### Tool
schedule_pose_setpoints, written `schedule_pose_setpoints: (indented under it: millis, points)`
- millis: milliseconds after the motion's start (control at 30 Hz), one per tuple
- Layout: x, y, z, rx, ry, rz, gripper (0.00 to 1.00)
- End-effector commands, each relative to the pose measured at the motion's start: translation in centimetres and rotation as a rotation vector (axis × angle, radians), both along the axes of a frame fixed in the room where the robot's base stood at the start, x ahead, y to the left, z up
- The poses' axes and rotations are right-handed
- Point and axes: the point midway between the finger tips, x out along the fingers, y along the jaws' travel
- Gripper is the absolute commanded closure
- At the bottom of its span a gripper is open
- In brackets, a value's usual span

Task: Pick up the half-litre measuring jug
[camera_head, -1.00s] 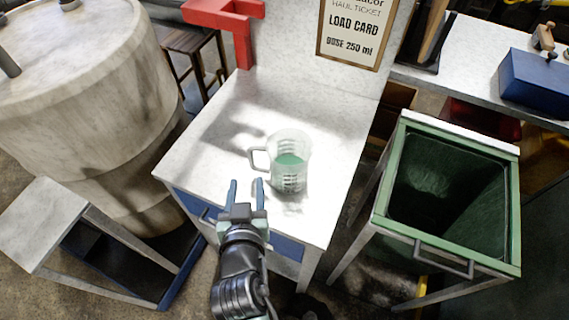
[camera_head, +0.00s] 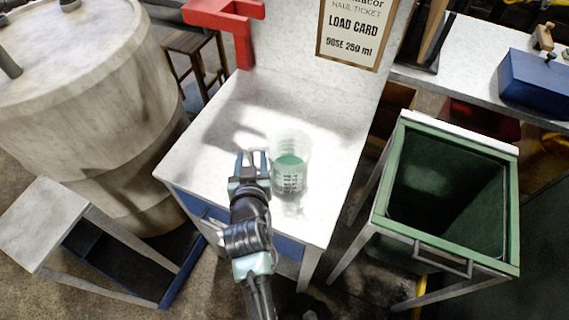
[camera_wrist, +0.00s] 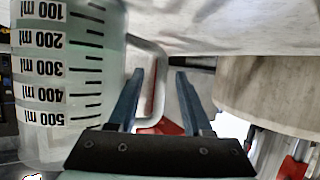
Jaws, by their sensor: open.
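The measuring jug (camera_head: 291,165) is clear with a printed scale and green liquid inside, and stands upright on the white table. In the wrist view the jug (camera_wrist: 66,75) fills the left side, with marks up to 500 ml. Its handle (camera_wrist: 153,85) shows between my two blue fingers in that view. My gripper (camera_head: 252,158) is open beside the jug on its left, at the handle side. In the wrist view my gripper (camera_wrist: 158,85) has its fingers on both sides of the handle, apart from each other. In the head view my gripper mostly hides the handle.
The white table (camera_head: 225,125) has free room left of the jug. A red bracket (camera_head: 240,30) stands at its back, near a load card sign (camera_head: 350,30) reading 250 ml. A green bin (camera_head: 445,190) stands to the right, a large drum (camera_head: 75,90) to the left.

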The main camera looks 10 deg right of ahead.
Motion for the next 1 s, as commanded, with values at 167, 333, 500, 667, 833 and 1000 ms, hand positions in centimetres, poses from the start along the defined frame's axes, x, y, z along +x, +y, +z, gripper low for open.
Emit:
schedule_pose_setpoints:
  millis: [167,333,500,667,833,1000]
  points:
    - [-0.02,-0.01,0.01,0.000,0.000,0.000,0.56]
    - [-0.03,0.00,0.01,0.000,0.000,0.000,0.86]
    - [-0.04,0.01,0.02,0.000,0.000,0.000,1.00]
    - [-0.04,0.01,0.02,0.000,0.000,0.000,1.00]
    - [-0.04,0.01,0.02,0.000,0.000,0.000,1.00]
    - [-0.04,0.01,0.02,0.000,0.000,0.000,1.00]
